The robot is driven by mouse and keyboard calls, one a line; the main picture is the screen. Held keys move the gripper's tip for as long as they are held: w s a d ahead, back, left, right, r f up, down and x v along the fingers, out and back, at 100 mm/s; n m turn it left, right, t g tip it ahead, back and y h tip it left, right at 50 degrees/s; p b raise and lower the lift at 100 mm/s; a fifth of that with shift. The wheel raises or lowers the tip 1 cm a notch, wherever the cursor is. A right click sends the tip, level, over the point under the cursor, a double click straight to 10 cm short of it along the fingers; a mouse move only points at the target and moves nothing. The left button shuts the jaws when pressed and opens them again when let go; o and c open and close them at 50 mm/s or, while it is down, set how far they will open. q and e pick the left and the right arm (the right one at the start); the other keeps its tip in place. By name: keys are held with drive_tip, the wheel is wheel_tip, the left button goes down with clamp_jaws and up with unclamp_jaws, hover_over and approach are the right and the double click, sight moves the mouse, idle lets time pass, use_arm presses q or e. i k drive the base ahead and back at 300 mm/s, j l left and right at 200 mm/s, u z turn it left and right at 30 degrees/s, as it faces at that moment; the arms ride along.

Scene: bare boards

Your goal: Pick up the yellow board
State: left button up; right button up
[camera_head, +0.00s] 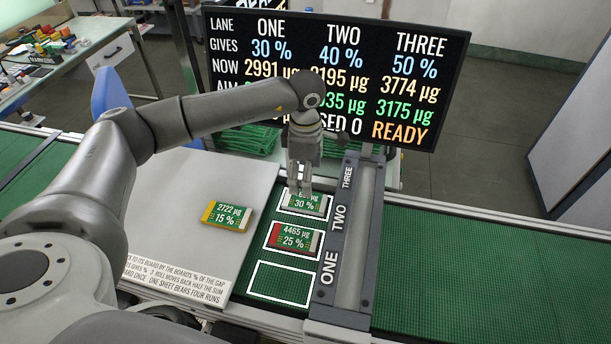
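The yellow board (227,215), a green board with yellow ends reading "2722 µg 15 %", lies flat on the pale metal plate (180,245), left of the white-outlined slots. My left gripper (299,192) points down over the farthest slot, right of and beyond the yellow board and apart from it. Its fingers partly cover a board (306,204) reading "30 %" in that slot. A small gap seems to show between the fingers, but I cannot tell whether they grip anything. A red-ended board (291,237) reading "4465 µg 25 %" lies in the middle slot. My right gripper is not in view.
The nearest slot (281,284) is empty. A dark frame (346,240) marked ONE, TWO, THREE stands right of the slots across the green belt (470,265). A screen (420,75) behind shows lane figures and "READY", partly hidden by my arm. A printed notice (180,280) lies at front left.

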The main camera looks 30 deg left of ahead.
sight(235, 218)
drive_tip(key=u, duration=1.5)
